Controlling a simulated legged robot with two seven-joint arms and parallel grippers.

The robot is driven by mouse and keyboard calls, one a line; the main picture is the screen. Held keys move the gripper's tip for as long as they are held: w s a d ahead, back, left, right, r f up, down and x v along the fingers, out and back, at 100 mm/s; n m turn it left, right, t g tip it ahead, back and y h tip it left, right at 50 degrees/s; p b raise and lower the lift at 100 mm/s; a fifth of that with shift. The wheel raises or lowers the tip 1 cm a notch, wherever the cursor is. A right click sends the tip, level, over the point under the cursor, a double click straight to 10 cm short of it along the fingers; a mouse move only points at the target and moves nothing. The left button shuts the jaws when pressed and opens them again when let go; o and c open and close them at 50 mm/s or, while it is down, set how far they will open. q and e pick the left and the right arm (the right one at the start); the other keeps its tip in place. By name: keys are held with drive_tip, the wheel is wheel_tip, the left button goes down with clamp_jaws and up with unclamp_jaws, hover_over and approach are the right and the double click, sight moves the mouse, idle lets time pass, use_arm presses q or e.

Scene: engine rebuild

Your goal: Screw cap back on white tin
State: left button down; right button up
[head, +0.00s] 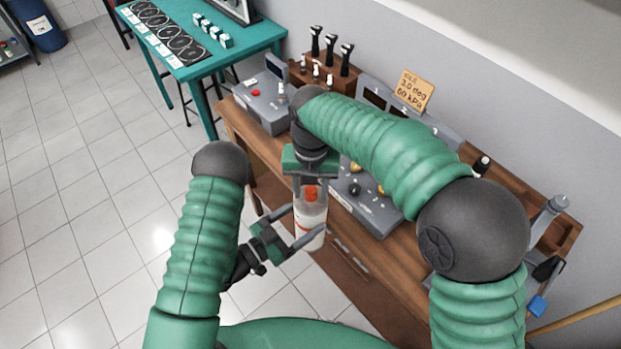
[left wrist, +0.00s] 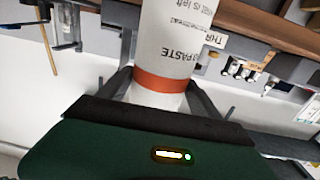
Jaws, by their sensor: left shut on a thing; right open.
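The white tin (head: 311,222), with an orange band, is held upright off the bench by my left gripper (head: 297,232), which is shut around its body. In the left wrist view the tin (left wrist: 172,50) stands between the fingers, with printed text and the orange band (left wrist: 160,84) showing. The orange-red cap (head: 310,193) is at the tin's top. My right gripper (head: 309,196) comes from above, open, with its fingers on either side of the cap. I cannot tell whether the cap is seated on the thread.
The wooden bench (head: 335,262) is behind the tin, with grey control boxes (head: 262,105) and a handwritten card (head: 411,90). A green table (head: 180,60) stands at the back left. The tiled floor at left is clear.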

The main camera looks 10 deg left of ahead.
clamp_jaws()
idle(0.3)
drive_tip(key=m, duration=0.5)
drive_tip(key=shift+m, duration=0.4)
drive_tip(key=m, duration=0.7)
drive_tip(key=shift+a, duration=0.15)
drive_tip(key=shift+o, duration=0.5)
unclamp_jaws()
